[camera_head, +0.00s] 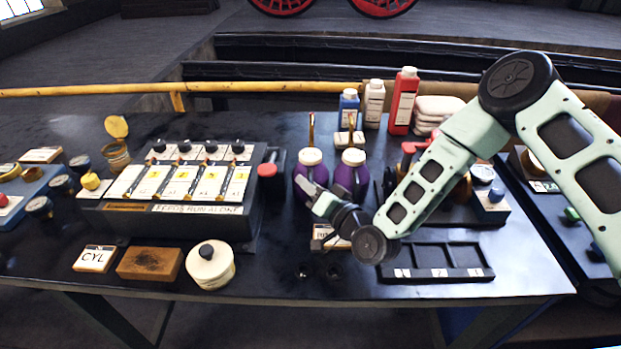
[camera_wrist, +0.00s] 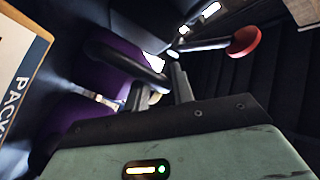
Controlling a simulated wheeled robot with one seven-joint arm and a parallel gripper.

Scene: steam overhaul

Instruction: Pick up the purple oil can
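Two purple oil cans with white caps stand side by side mid-table, the left can (camera_head: 305,175) and the right can (camera_head: 352,171). Both have upright brass spouts. My gripper (camera_head: 316,197) is low in front of the left can and hides part of its lower body. In the wrist view, purple bodies (camera_wrist: 117,55) lie left of my gripper fingers (camera_wrist: 158,85), behind a dark curved bar.
A console with a red-knobbed lever (camera_head: 267,170) stands left of the cans; the knob (camera_wrist: 245,40) shows in the wrist view. A card (camera_head: 325,238) lies in front. Bottles (camera_head: 403,100) stand behind, a black compartment tray (camera_head: 440,262) front right, a white pot (camera_head: 210,266) front left.

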